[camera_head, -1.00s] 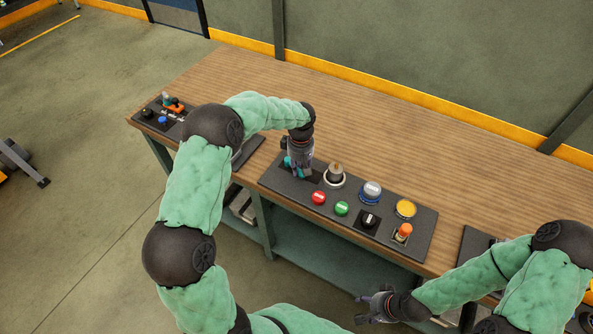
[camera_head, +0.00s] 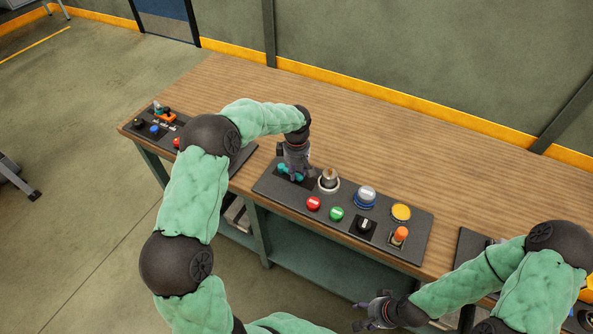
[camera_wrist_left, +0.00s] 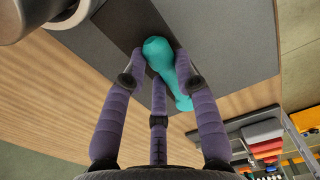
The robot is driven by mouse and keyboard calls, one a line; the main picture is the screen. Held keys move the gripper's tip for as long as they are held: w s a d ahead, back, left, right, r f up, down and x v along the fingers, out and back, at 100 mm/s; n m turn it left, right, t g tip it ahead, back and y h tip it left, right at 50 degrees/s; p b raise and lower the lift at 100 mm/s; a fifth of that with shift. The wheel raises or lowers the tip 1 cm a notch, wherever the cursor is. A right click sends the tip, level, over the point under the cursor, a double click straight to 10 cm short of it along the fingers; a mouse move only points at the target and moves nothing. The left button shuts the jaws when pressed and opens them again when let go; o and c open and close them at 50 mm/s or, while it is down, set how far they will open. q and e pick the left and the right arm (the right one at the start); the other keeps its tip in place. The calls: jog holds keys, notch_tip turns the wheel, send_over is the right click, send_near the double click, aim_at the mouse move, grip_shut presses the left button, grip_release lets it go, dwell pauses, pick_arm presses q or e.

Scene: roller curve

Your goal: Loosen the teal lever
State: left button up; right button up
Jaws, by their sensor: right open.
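The teal lever (camera_head: 284,168) is on the left end of the dark middle panel, partly hidden by my left gripper (camera_head: 293,172) in the head view. In the left wrist view the teal lever (camera_wrist_left: 160,58) has a rounded, wider end and a narrower end. The purple fingers of my left gripper (camera_wrist_left: 160,68) straddle it closely, one on each side and a third below. I cannot tell whether they press on it. My right gripper (camera_head: 368,312) is open and empty, in front of the bench edge at the lower right.
The middle panel (camera_head: 270,186) also carries a red button (camera_head: 313,203), a green button (camera_head: 337,214), a black knob (camera_head: 364,226), a blue-ringed button (camera_head: 365,196), a yellow button (camera_head: 401,212) and an orange-tipped switch (camera_head: 400,235). The wooden bench (camera_head: 400,150) is clear behind it.

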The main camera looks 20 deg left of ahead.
pick_arm(q)
jog(key=o, duration=0.4)
jog(key=shift+o, duration=0.2)
notch_tip(320, 180, up, 12)
dwell(0.8)
